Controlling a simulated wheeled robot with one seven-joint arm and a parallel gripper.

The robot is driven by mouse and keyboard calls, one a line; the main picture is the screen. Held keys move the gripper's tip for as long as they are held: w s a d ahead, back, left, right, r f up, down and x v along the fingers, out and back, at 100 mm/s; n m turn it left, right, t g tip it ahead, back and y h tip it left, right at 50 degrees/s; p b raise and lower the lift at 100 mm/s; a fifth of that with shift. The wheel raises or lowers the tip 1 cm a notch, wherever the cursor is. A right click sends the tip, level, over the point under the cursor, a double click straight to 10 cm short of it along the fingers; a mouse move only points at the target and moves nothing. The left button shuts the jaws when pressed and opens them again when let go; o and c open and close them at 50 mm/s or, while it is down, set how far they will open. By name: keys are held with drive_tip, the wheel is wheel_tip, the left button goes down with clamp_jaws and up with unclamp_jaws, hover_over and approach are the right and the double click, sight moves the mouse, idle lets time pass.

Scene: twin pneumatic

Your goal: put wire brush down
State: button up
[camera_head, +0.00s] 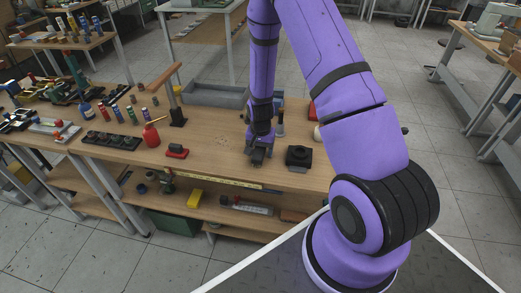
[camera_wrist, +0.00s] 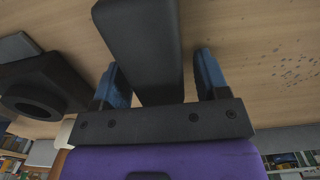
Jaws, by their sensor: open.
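My gripper (camera_head: 258,155) is over the near part of the wooden workbench (camera_head: 215,150). In the wrist view its two blue fingers (camera_wrist: 163,78) are apart. A long dark block-like thing (camera_wrist: 145,40) lies between them and reaches past the fingertips, with a narrow gap on each side. It may be the wire brush, but no bristles show. I cannot tell whether it rests on the bench. In the head view the gripper hides most of this spot.
A black block with a round opening (camera_head: 299,156) stands just right of my gripper; it also shows in the wrist view (camera_wrist: 40,90). A grey tray (camera_head: 215,95) lies behind. A red item (camera_head: 177,151) is to the left. Bare bench lies between it and my gripper.

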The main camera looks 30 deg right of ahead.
wheel_tip(320, 180, up, 12)
wheel_tip(320, 180, up, 11)
drive_tip(key=n+t, duration=0.1)
drive_tip(key=n, duration=0.1)
hover_over(257, 151)
drive_tip(key=s+a+r+n+t, duration=0.25)
drive_tip(key=s+r, duration=0.35)
drive_tip(key=r, duration=0.6)
drive_tip(key=s+a+r+n+t, duration=0.1)
drive_tip(key=s+r+n, duration=0.1)
drive_tip(key=s+r, duration=0.4)
drive_tip(key=s+a+r+n, duration=0.2)
drive_tip(key=s+r, duration=0.3)
drive_tip(key=s, duration=0.7)
drive_tip(key=shift+a+r+t, duration=0.25)
drive_tip(key=shift+r+t, duration=0.1)
drive_tip(key=shift+r, duration=0.05)
drive_tip(key=shift+o, duration=0.4)
drive_tip(key=shift+n, duration=0.25)
